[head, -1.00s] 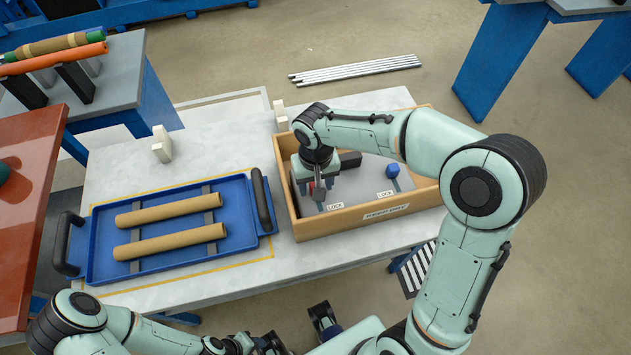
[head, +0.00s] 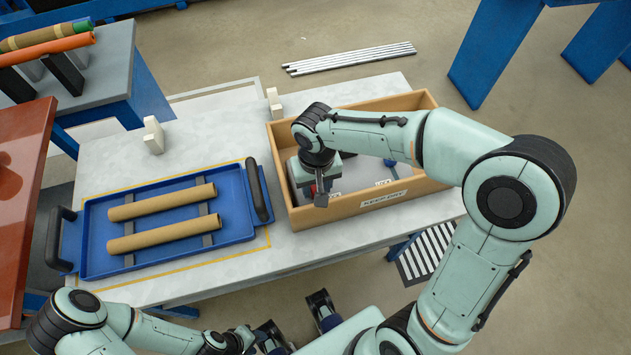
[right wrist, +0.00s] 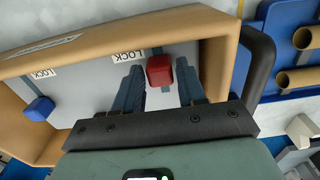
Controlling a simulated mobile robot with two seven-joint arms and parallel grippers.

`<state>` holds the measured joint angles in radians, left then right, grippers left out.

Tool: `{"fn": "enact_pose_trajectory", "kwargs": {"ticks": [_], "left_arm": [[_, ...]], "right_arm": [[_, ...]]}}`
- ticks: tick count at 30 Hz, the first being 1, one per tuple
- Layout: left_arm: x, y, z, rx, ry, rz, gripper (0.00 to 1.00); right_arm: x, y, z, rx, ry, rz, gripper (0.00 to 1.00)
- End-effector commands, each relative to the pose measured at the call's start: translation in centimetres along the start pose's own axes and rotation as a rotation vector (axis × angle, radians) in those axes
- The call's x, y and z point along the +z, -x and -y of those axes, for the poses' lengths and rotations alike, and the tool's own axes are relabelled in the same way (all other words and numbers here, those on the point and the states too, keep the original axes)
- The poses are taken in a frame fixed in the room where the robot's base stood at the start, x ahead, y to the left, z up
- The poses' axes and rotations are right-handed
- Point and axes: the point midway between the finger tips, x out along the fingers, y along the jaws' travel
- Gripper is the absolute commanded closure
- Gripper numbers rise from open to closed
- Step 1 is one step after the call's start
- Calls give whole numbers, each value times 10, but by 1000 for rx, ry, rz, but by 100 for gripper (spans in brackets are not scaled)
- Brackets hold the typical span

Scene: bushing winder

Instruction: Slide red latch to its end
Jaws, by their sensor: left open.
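The red latch (right wrist: 160,70) is a red block in a slot of the grey panel inside the wooden box, near a LOCK label (right wrist: 128,55). In the head view only a bit of the red latch (head: 309,190) shows beside my right gripper (head: 318,190). In the right wrist view my right gripper (right wrist: 160,85) is open, with one finger on each side of the red latch and small gaps visible. My left gripper (head: 296,320) is open and empty at the bottom of the head view, off the table.
The wooden box (head: 350,208) has raised walls around the panel. A blue knob (right wrist: 39,108) sits on the same panel. A blue tray (head: 95,235) with two brown tubes lies left of the box. White blocks (head: 153,135) stand behind the tray.

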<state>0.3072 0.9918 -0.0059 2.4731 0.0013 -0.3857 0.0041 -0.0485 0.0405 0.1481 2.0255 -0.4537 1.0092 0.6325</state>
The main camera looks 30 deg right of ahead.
Motion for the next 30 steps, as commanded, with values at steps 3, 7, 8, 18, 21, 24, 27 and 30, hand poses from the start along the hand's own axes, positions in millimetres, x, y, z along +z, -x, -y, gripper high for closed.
{"fn": "enact_pose_trajectory", "kwargs": {"ticks": [3, 7, 8, 18, 21, 24, 27, 30], "left_arm": [[0, 0, 0, 0, 0, 0, 57], [0, 0, 0, 0, 0, 0, 57], [0, 0, 0, 0, 0, 0, 57], [0, 7, -2, 1, -1, -2, 57], [-1, 10, -4, 1, -1, -4, 57], [-1, 14, -5, 2, -2, -5, 57], [-1, 17, -7, 2, -2, -6, 57], [-2, 20, -8, 2, -2, -7, 57]], "right_arm": [[0, 0, 0, 0, 0, -1, 45], [0, 0, 0, 0, 0, -1, 45], [0, 0, 0, 0, 0, -1, 45], [-2, 39, 0, -3, 0, -7, 45], [-2, 63, 0, -3, -1, -8, 45], [-1, 86, 0, -3, 0, -6, 45], [-1, 106, 0, -3, 0, -5, 45], [-1, 120, 0, -2, 1, -5, 45]]}}
